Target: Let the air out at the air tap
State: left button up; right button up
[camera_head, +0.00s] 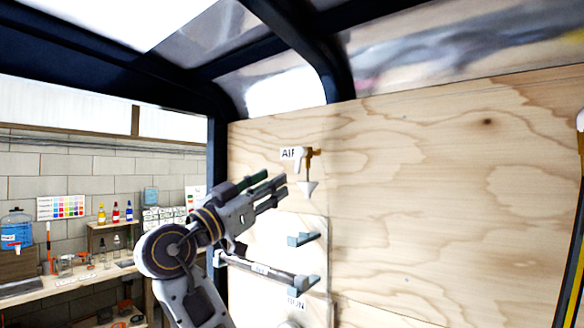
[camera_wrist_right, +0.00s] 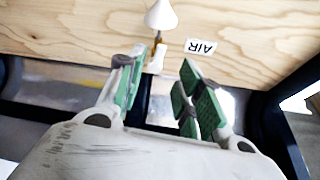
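The air tap (camera_head: 313,153) is mounted on a plywood wall beside a white AIR label (camera_head: 288,154). It has a brass-coloured body and a white handle (camera_head: 300,158). A white cone (camera_head: 308,189) hangs below it, pointing down. The tap (camera_wrist_right: 158,54), label (camera_wrist_right: 200,47) and cone (camera_wrist_right: 161,15) also show, upside down, in the right wrist view. My right gripper (camera_head: 283,184) is open and empty, just left of the cone and below the label. In the wrist view its green-padded fingers (camera_wrist_right: 163,60) stand apart on either side of the tap's line of sight. My left gripper is not in view.
A white panel with blue-grey brackets (camera_head: 304,239) and a held rod (camera_head: 262,270) sits below the tap, close to my right arm. Dark frame bars (camera_head: 218,150) edge the wall. A workbench (camera_head: 75,280) with bottles stands at the left. The plywood (camera_head: 440,200) right of the tap is clear.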

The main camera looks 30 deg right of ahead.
aim_at(296, 169)
jog(key=shift+p+x, duration=1.5)
jog(key=shift+x, duration=2.75)
jog(key=shift+f, duration=0.1)
grip_shut()
